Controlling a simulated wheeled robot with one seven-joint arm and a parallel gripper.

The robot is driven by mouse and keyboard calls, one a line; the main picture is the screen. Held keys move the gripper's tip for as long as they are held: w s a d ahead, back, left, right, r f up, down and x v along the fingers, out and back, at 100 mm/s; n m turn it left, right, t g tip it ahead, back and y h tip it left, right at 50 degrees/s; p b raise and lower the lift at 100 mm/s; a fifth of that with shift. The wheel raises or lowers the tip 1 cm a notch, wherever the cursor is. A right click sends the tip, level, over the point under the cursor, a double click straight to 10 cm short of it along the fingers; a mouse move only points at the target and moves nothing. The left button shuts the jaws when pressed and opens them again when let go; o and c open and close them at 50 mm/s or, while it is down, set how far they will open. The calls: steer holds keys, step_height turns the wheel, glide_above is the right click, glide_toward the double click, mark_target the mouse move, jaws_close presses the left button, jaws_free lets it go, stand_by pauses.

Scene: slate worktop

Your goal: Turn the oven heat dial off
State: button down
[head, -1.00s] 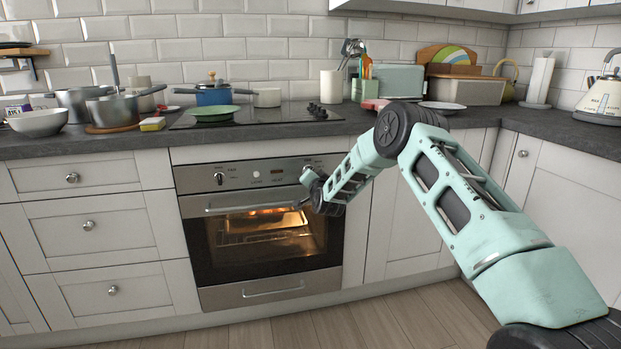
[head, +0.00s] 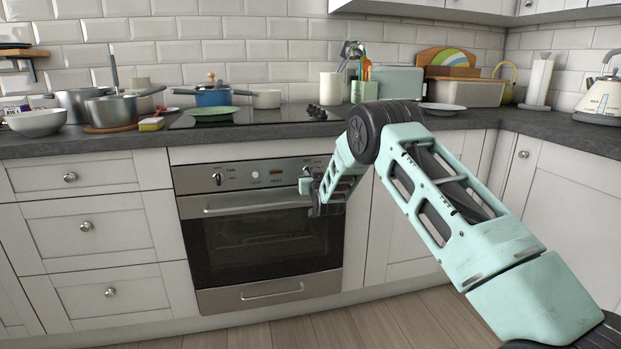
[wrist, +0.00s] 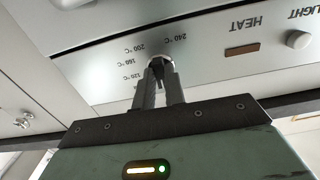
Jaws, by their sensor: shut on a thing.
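The oven (head: 258,245) is built in under the worktop, its door closed and its window dark. My gripper (head: 304,186) is at the right end of the control panel (head: 262,176). In the wrist view my gripper (wrist: 161,72) is shut on the heat dial (wrist: 160,61), beside the temperature marks running up to 240 °C. The fingers hide most of the dial, so I cannot tell where it points. The HEAT lamp (wrist: 242,49) looks dull brown and unlit.
A round LIGHT button (wrist: 298,39) is beside the HEAT lamp. Another knob (head: 217,178) is at the panel's left. The door handle (head: 258,208) runs below the panel. A green plate (head: 212,113) and a blue pot (head: 213,97) stand on the hob above.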

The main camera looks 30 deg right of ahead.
steer(key=shift+f, duration=0.2)
stand_by(0.4)
steer(key=c, duration=1.5)
jaws_free()
steer(key=shift+r, duration=0.1)
steer(key=shift+o, duration=0.2)
steer(key=shift+s, duration=0.15)
steer(key=p+v, duration=0.1)
steer(key=v, duration=1.6)
steer(key=shift+p, duration=0.35)
steer(key=shift+s+r, duration=0.1)
